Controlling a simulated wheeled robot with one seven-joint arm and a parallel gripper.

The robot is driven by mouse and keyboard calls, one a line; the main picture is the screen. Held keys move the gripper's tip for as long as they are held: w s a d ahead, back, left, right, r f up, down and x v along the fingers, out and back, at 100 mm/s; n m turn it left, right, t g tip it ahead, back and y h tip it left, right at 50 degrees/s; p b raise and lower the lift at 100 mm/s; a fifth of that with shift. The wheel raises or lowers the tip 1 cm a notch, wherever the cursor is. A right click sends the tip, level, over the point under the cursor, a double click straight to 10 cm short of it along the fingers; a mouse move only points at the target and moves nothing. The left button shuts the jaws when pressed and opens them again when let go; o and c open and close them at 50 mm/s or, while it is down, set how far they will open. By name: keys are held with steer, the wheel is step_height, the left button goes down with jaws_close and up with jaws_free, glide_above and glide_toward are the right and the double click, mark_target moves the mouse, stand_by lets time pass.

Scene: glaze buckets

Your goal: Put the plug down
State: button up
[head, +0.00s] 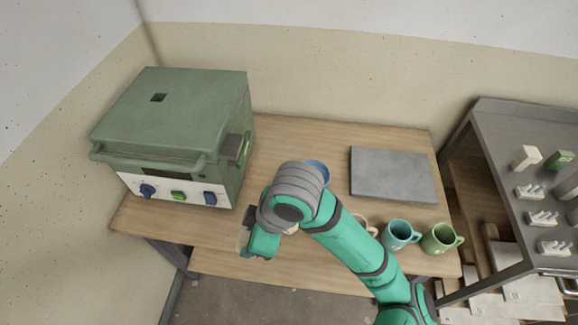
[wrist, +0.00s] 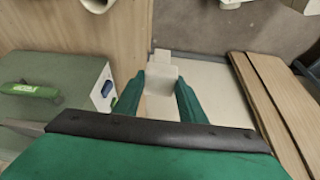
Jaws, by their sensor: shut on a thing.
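My gripper (wrist: 159,88) is shut on a cream-white plug (wrist: 162,70) in the wrist view. The plug sits between the two teal fingers and its stepped end points away from them. In the head view my gripper (head: 247,242) is over the front edge of the wooden table (head: 225,262), just right of the green kiln. The plug is hard to make out there, mostly hidden by my arm.
The green kiln (head: 180,125), with a square hole in its lid, stands at the table's left. A grey slab (head: 392,174) lies at the right. Blue (head: 400,236) and green (head: 440,239) mugs stand near the front edge. A metal rack (head: 505,200) stands farther right.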

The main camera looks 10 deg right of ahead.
steer(key=shift+s+d+f, duration=0.1)
steer(key=shift+d+f, duration=0.1)
steer(key=shift+d, duration=0.1)
steer(key=shift+w+d+f, duration=0.65)
steer(key=shift+w+f, duration=1.5)
steer(key=shift+w, duration=0.05)
steer(key=shift+w+d+f, duration=0.65)
steer(key=shift+w+f, duration=1.5)
steer(key=shift+w+d+f, duration=0.65)
steer(key=shift+w+f, duration=1.5)
steer(key=shift+w, duration=0.05)
steer(key=shift+f, duration=0.15)
steer(key=o, duration=1.4)
